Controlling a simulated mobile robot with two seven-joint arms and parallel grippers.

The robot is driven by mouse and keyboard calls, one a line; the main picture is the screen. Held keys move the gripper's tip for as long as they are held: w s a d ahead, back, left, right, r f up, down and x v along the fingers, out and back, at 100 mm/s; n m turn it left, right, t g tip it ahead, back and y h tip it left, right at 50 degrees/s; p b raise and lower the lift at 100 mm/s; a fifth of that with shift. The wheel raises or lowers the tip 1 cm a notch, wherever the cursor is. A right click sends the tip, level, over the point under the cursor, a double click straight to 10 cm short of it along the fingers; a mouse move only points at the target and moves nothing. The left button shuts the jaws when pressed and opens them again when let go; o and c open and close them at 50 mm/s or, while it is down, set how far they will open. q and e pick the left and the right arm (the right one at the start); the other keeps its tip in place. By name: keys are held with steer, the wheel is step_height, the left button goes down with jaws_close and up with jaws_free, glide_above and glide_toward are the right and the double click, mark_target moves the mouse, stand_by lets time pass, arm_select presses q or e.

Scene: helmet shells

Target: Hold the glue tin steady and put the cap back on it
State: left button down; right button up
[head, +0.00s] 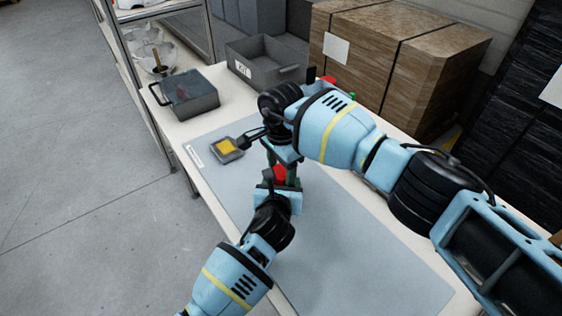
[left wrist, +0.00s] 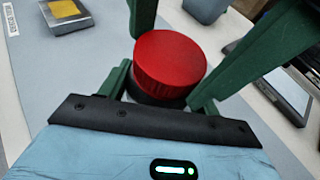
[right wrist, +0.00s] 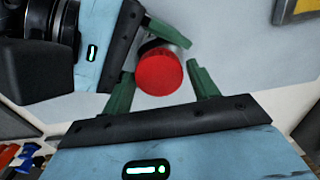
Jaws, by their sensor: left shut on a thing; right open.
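The red ribbed cap (left wrist: 170,62) sits at the top of the dark glue tin (left wrist: 147,98) in the left wrist view; I cannot tell whether it is seated or tilted. In the head view the cap (head: 279,173) shows between green fingers, and the tin is mostly hidden. My left gripper (left wrist: 158,92) is shut on the tin below the cap. My right gripper (right wrist: 162,82) is open, with its green fingers on either side of the cap (right wrist: 160,73) and apart from it.
A small grey tray with a yellow pad (head: 228,147) lies left of the grippers on the grey mat (head: 345,240). A dark handled box (head: 195,103) and a labelled grey bin (head: 262,63) stand further back. Large brown boxes (head: 385,60) stand beyond the table. The near mat is clear.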

steer(key=c, duration=0.8)
steer(key=shift+w+m, duration=0.1)
steer(key=shift+m, duration=1.6)
steer(key=o, duration=1)
steer(key=shift+o, duration=0.3)
